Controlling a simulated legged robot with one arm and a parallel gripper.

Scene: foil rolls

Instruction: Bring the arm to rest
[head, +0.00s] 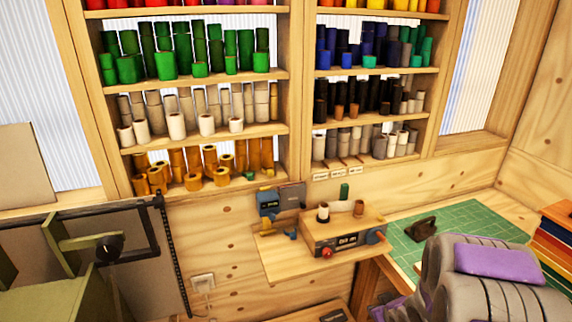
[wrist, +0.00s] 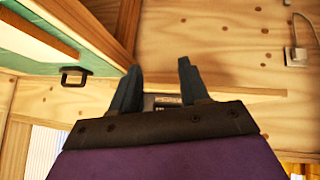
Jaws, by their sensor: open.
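My gripper (wrist: 156,82) shows in the wrist view with its two dark fingers apart and nothing between them. Behind the gap are a wooden ledge (wrist: 245,92) and part of a small dark device, mostly hidden by the gripper. In the head view my grey and purple arm (head: 510,261) is folded at the lower right, in front of the workbench. The gripper's fingers cannot be made out there.
Shelves (head: 210,136) of coloured foil rolls line the wall. A small machine (head: 345,240) stands on a wall ledge. A green cutting mat (head: 470,220) with a dark tool (head: 420,229) lies on the right bench. A green machine (head: 60,280) is at lower left.

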